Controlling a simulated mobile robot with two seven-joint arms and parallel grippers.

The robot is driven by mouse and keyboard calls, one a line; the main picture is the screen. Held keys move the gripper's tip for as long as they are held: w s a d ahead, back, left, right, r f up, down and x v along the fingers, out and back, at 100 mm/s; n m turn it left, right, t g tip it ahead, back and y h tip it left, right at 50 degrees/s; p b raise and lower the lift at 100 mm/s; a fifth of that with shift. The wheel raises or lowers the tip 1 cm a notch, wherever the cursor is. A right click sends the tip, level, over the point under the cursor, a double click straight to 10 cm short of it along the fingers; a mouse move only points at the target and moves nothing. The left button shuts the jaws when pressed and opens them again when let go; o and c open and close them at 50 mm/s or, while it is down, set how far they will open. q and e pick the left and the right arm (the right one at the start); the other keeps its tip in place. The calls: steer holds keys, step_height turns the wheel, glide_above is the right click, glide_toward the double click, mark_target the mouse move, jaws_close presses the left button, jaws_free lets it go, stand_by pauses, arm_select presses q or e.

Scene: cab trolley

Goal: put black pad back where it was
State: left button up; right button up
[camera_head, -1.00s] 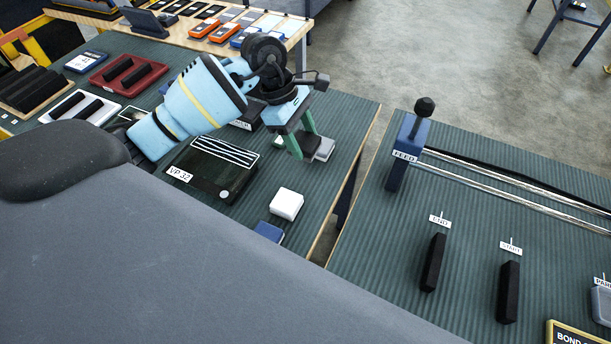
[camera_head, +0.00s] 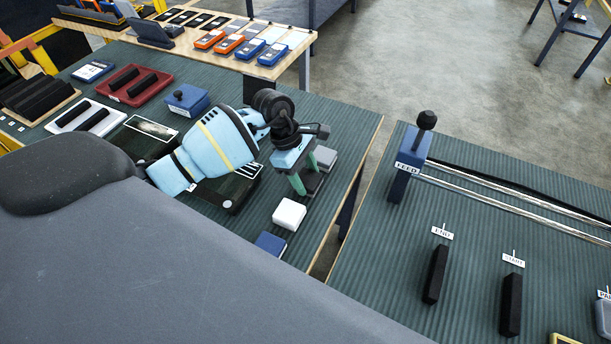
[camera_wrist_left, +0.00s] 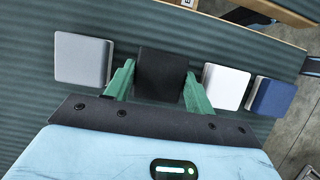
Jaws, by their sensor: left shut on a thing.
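My left gripper (camera_head: 304,186) is shut on the black pad (camera_wrist_left: 160,74), with one green finger on either side of it. The pad is low over the green striped mat, in a row of pads; I cannot tell if it touches the mat. In the left wrist view the grey pad (camera_wrist_left: 82,60) is to its left, and the white pad (camera_wrist_left: 226,86) and blue pad (camera_wrist_left: 271,97) are to its right. In the head view the fingers partly hide the black pad, between the grey pad (camera_head: 325,158) and the white pad (camera_head: 289,214). My right gripper is not in view.
A dark device (camera_head: 230,203) lies under my left arm. A blue block with a black knob (camera_head: 186,98) and a red tray (camera_head: 133,84) stand farther back. A gap separates this table from the right table, which carries the blue FEED post (camera_head: 411,155) and rails.

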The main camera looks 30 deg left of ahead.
arm_select(q)
steer(key=shift+f, duration=0.4)
steer(key=shift+f, duration=0.15)
steer(key=o, duration=0.9)
steer(key=shift+r, duration=0.25)
steer(key=v, duration=1.1)
steer(key=shift+a+r, duration=0.15)
steer(key=shift+r, duration=0.25)
